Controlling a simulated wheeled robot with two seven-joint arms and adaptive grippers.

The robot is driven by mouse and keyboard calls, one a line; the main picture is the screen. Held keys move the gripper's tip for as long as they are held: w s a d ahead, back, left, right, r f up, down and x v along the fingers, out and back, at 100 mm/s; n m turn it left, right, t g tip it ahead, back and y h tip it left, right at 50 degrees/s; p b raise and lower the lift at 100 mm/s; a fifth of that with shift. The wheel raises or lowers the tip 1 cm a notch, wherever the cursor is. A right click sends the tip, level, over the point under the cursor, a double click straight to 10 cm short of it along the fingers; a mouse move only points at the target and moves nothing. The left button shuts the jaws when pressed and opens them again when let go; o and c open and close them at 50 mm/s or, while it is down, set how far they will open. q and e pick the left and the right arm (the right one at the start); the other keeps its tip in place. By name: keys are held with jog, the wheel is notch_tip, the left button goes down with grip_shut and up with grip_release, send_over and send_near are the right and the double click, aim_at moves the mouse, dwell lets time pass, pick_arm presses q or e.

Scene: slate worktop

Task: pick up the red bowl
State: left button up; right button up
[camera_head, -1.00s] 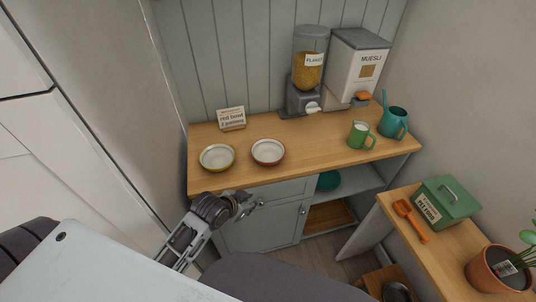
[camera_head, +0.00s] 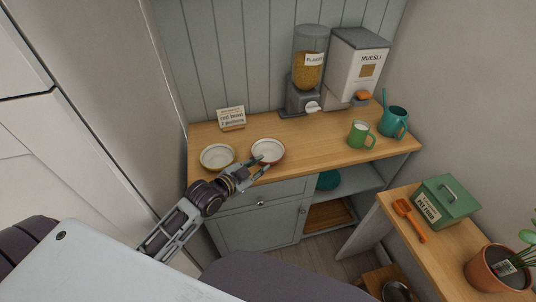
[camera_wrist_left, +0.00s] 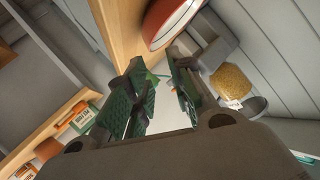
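The red bowl (camera_head: 268,151), pale inside with a reddish rim, sits upright on the wooden counter, right of a yellow-rimmed bowl (camera_head: 217,157). My left gripper (camera_head: 261,166) is at the front edge of the red bowl, fingers spread and holding nothing. In the left wrist view the two fingers (camera_wrist_left: 156,75) stand apart, and part of the red bowl (camera_wrist_left: 165,24) shows beyond the fingertips at the top. I cannot tell whether a finger touches the rim. My right gripper is not in view.
A small sign (camera_head: 231,117) stands behind the bowls. A flakes dispenser (camera_head: 307,70) and muesli dispenser (camera_head: 355,65) stand at the back. A green mug (camera_head: 359,135) and teal watering can (camera_head: 393,122) are to the right. Counter between red bowl and mug is clear.

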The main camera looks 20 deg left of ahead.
pick_arm(q)
jog(key=shift+w, duration=0.1)
dwell(0.3)
send_near(282, 152)
jog(key=shift+x, duration=1.4)
jog(key=shift+d+r+p, duration=0.15)
jog(key=shift+p, duration=0.15)
jog(key=shift+p+x, duration=0.3)
jog(key=shift+x, duration=2.3)
grip_shut()
